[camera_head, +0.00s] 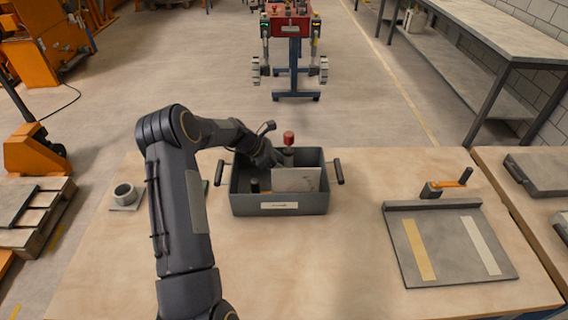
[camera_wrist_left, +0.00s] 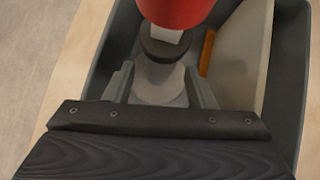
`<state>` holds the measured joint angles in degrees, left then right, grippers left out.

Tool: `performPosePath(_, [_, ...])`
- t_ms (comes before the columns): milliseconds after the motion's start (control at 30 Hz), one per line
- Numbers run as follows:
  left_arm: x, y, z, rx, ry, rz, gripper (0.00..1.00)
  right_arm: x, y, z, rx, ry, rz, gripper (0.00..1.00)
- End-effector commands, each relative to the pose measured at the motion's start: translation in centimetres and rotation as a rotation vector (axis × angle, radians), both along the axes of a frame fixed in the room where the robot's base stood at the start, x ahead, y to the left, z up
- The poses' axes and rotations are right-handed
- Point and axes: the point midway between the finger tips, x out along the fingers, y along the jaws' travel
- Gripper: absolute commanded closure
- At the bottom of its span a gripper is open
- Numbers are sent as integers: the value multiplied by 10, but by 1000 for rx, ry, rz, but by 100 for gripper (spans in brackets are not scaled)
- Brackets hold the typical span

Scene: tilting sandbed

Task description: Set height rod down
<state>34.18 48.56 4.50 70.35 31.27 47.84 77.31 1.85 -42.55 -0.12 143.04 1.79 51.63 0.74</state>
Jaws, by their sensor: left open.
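A grey bin (camera_head: 280,204) with two side handles stands on the wooden table. A red-topped upright piece (camera_head: 289,138), perhaps the height rod, shows at the bin's back. In the left wrist view its red cylinder (camera_wrist_left: 178,10) is above a dark disc (camera_wrist_left: 166,46). My left gripper (camera_wrist_left: 163,82) reaches down into the bin from the left. Its jaws are open, with a pale rounded surface between them. I cannot tell whether they touch the piece. Its lower part is hidden. My right gripper is not in view.
A pale plate (camera_head: 297,180) leans inside the bin. A grey tray (camera_head: 456,268) with yellow and white strips lies at right, with an orange-and-dark tool (camera_head: 450,184) behind it. A small grey cup (camera_head: 125,194) stands at left. The table between bin and tray is clear.

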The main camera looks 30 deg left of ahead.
Motion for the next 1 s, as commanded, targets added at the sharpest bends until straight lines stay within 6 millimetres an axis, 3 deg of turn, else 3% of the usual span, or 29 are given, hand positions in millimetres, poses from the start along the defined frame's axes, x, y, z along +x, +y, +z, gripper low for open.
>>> performPosePath(33, [-5,7,14,3,-1,4,50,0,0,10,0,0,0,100])
performPosePath(300, [-32,36,56,2,-1,5,50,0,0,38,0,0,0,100])
performPosePath(600, [-49,50,81,11,-7,-12,50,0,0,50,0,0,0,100])
performPosePath(667, [-52,43,94,37,-28,-51,50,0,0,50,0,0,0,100])
performPosePath(767, [-64,20,132,129,-94,-183,50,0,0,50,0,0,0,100])
performPosePath(867, [-93,-17,182,272,-197,-391,50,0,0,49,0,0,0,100])
performPosePath(1000, [-154,-71,237,491,-363,-716,50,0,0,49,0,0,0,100])
